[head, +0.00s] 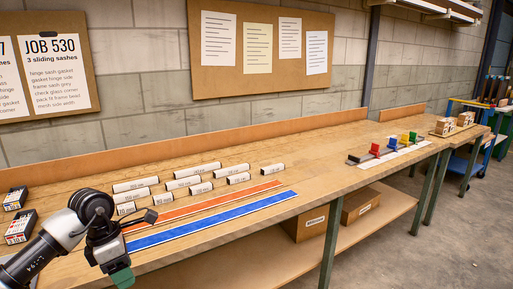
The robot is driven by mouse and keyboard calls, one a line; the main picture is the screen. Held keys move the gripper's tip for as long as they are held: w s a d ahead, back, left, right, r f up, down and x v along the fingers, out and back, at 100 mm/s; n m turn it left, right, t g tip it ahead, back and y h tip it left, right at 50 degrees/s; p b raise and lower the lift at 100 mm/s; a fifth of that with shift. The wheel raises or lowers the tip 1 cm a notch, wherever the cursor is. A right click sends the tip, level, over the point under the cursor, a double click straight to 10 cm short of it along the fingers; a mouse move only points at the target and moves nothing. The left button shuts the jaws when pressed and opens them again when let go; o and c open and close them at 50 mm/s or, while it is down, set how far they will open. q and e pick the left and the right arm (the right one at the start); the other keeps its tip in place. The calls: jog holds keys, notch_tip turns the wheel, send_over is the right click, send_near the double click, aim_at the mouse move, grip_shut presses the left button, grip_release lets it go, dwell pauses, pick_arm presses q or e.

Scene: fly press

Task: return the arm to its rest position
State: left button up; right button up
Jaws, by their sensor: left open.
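My left arm comes in from the lower left, and my left gripper (118,256) hangs over the front left edge of the wooden workbench (320,185). The gripper is open and I see nothing between its fingers. Its fingers are small and partly hidden by the wrist. My right gripper does not show.
Dark boxes (20,226) stand at the left. Coloured clamps (391,142) sit further right. Cardboard boxes (306,224) rest on the lower shelf.

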pick_arm(q)
jog(key=w+d+f+n+t+h+p, duration=0.3)
jog(key=d+f+n+t+h, duration=0.2)
jog(key=d+f+n+h, duration=0.8)
jog(key=s+a+f+n+t+y, duration=0.2)
jog(key=a+f+n+t+y, duration=0.15)
jog(key=f+n, duration=0.5)
jog(key=s+a+f+n+t+y, duration=0.2)
jog(key=s+f+n+t+y, duration=0.15)
jog(key=f+n, duration=0.45)
jog(key=s+a+f+n+g+y+p, duration=0.3)
jog(key=s+f+n+y, duration=0.55)
jog(key=s+f, duration=0.95)
jog(key=s+f+n+g, duration=0.3)
jog(key=s, duration=0.8)
jog(key=s+d+f+n+g, duration=0.1)
jog(key=s+f+n+g, duration=0.2)
jog(key=s, duration=0.9)
jog(key=shift+s+f+n+g, duration=0.3)
jog(key=shift+f+g, duration=0.05)
jog(key=shift+g, duration=0.25)
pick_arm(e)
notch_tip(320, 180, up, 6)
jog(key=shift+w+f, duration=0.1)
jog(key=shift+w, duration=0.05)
